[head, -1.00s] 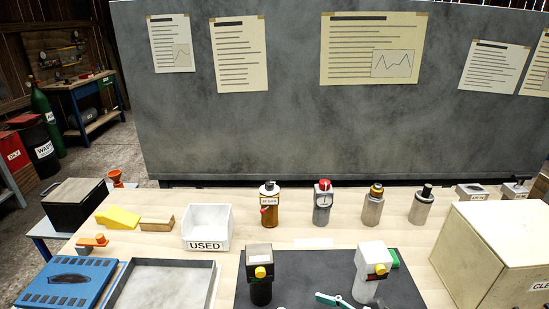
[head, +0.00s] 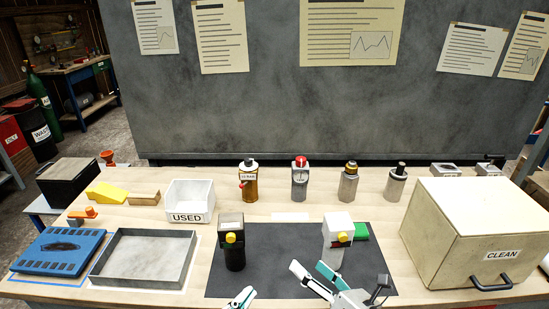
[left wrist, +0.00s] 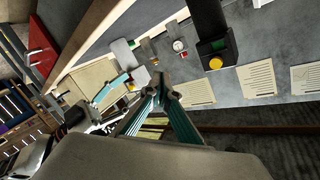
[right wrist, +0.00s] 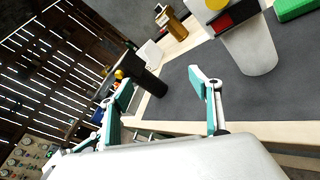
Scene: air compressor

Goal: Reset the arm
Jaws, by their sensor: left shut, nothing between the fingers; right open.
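My left gripper (head: 240,298) is at the bottom edge of the head view, in front of the dark mat. In the left wrist view (left wrist: 160,84) its fingers meet with nothing between them. My right gripper (head: 311,269) is open and empty over the mat's front right part, in front of the white-topped unit (head: 338,232) with a yellow knob. The right wrist view shows its two fingers (right wrist: 161,80) apart, with the white-topped unit (right wrist: 248,45) beyond them. A black unit (head: 234,254) with a yellow knob stands upright on the mat's left part.
The dark mat (head: 285,275) also holds a green block (head: 361,231). A USED bin (head: 189,216), grey tray (head: 140,283) and blue box (head: 60,250) are left. A CLEAN box (head: 450,245) stands right. Several bottle-like parts (head: 299,182) line the back.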

